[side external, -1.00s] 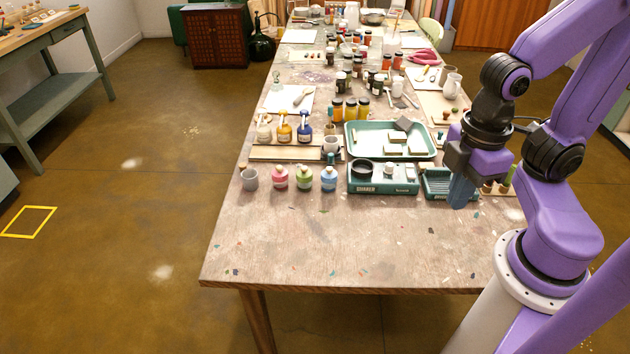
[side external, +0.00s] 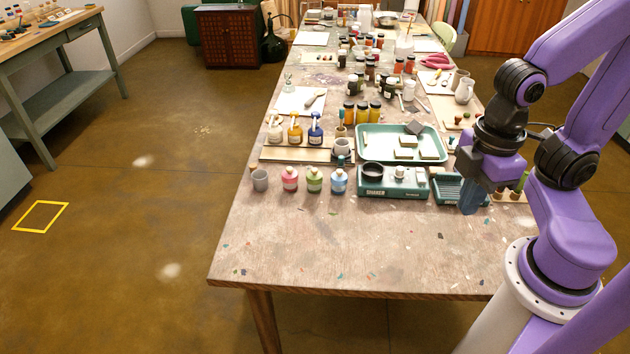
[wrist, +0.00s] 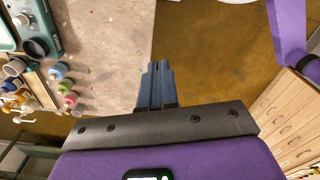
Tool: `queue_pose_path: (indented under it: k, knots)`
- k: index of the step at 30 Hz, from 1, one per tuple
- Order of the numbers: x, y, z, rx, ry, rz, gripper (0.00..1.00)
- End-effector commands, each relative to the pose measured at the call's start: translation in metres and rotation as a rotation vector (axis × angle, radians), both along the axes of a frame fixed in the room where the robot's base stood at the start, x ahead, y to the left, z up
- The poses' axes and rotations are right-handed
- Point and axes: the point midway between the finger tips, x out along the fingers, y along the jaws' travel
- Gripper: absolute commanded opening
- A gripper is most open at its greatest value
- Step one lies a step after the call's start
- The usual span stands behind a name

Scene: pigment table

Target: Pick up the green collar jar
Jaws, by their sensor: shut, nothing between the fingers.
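The green collar jar (side external: 314,181) stands upright on the near part of the table, between a pink collar jar (side external: 290,180) and a blue collar jar (side external: 338,181). In the wrist view the green collar jar (wrist: 64,87) shows at the left, again between the pink and blue ones. My gripper (side external: 468,209) is well to the right of the jars, above the table in front of a green ridged tray. In the wrist view its blue fingers (wrist: 158,66) are together and empty, far from the jars.
A grey cup (side external: 260,180) stands left of the jars. A green shaker unit (side external: 393,190) stands to their right, between them and my gripper. Bottles on a board (side external: 276,154) and a green tray (side external: 440,152) lie behind. The table's front (side external: 350,255) is clear.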

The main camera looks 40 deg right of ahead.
Motion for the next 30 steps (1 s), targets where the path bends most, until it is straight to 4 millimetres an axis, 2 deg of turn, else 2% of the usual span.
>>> queue_pose_path:
  k: [3, 9, 17, 20, 23, 25, 30]
  knots:
    - [0.000, 0.000, 0.000, 0.000, 0.000, 0.000, 0.00]
    - [0.000, 0.000, 0.000, 0.000, 0.000, 0.000, 0.63]
    - [0.000, 0.000, 0.000, 0.000, 0.000, -0.001, 0.63]
    - [0.006, 0.004, 0.001, -0.001, 0.001, -0.029, 0.63]
    - [0.022, 0.014, 0.003, -0.002, 0.003, -0.106, 0.63]
    - [0.040, 0.024, 0.005, -0.003, 0.005, -0.193, 0.63]
    - [0.097, 0.049, 0.007, -0.006, 0.010, -0.447, 0.63]
